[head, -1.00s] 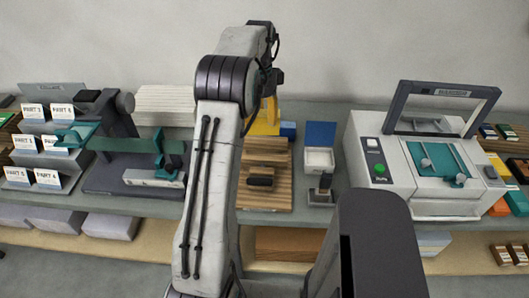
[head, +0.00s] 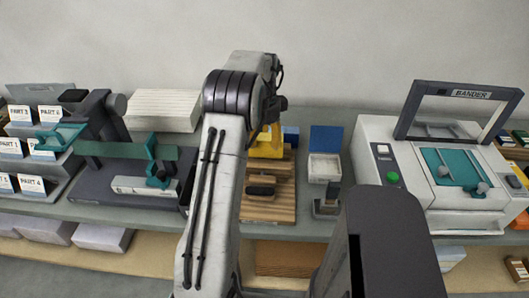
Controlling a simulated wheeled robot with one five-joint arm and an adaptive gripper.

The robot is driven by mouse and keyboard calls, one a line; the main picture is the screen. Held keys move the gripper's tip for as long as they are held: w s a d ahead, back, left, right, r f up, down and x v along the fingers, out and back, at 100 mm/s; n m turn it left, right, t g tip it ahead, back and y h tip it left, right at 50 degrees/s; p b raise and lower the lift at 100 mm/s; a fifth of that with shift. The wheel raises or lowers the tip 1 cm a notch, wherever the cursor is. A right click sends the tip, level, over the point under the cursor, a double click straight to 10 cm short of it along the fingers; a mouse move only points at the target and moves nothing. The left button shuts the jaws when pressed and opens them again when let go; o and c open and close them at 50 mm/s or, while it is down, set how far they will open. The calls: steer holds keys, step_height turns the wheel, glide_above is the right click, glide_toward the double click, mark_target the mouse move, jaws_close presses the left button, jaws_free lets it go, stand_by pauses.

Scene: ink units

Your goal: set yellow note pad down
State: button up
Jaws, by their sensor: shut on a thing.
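The yellow note pad (head: 266,146) shows just right of my forearm, over the back of a striped wooden board (head: 268,207). My arm hides its left part. My gripper (head: 270,124) is at the pad's upper side, pointing down and shut on it. The fingers are small and mostly hidden behind my arm. I cannot tell whether the pad touches the board or hangs just above it.
A dark-handled block (head: 261,190) sits on the board's front. A blue-lidded white box (head: 325,165) stands to the right, then the bander machine (head: 440,175). A teal-armed device (head: 130,165) and white paper stack (head: 163,110) are left. A blue item (head: 290,134) lies behind.

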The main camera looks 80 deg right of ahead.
mark_target(265, 150)
steer(key=shift+f, duration=2.4)
steer(key=shift+f, duration=0.15)
steer(key=o, duration=1.2)
